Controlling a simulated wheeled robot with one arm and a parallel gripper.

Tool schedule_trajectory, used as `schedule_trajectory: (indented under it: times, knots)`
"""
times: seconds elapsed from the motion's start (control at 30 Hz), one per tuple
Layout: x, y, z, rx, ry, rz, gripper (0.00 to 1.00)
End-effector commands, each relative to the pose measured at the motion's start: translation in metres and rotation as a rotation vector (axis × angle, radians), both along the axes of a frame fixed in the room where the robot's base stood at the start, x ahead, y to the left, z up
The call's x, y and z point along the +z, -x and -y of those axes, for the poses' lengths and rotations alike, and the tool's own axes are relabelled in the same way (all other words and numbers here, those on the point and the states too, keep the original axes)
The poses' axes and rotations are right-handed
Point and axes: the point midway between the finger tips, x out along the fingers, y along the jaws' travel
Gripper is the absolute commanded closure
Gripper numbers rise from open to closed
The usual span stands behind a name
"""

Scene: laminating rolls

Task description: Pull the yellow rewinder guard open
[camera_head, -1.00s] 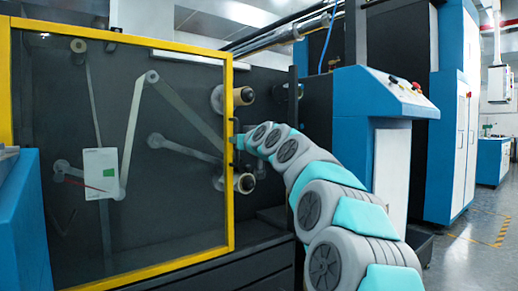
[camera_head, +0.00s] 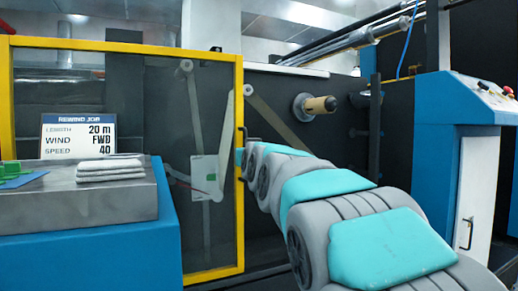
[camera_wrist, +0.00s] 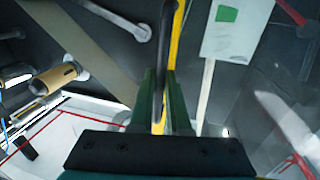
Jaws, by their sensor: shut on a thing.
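The yellow-framed rewinder guard (camera_head: 240,210) with its clear pane stands at the left in the head view. Its right post is well left of the upper roll core (camera_head: 315,105), leaving an uncovered gap. My gripper (camera_head: 241,158) is at that post, mostly hidden by my arm. The guard's dark handle (camera_head: 244,133) shows only in part there. In the wrist view my gripper (camera_wrist: 167,100) has its green fingers on both sides of the black handle (camera_wrist: 166,50), shut on it. The yellow frame (camera_wrist: 177,45) shows just behind.
A blue console (camera_head: 440,100) stands at the right. The roll core also shows in the wrist view (camera_wrist: 55,78).

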Motion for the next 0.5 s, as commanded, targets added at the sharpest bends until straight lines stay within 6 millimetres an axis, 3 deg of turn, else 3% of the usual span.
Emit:
schedule_trajectory:
  times: [0.47, 0.5]
  knots:
    - [0.0012, 0.0020, -0.0060, 0.000, -0.001, 0.003, 1.00]
    - [0.0013, 0.0020, -0.0060, 0.000, -0.001, 0.003, 0.81]
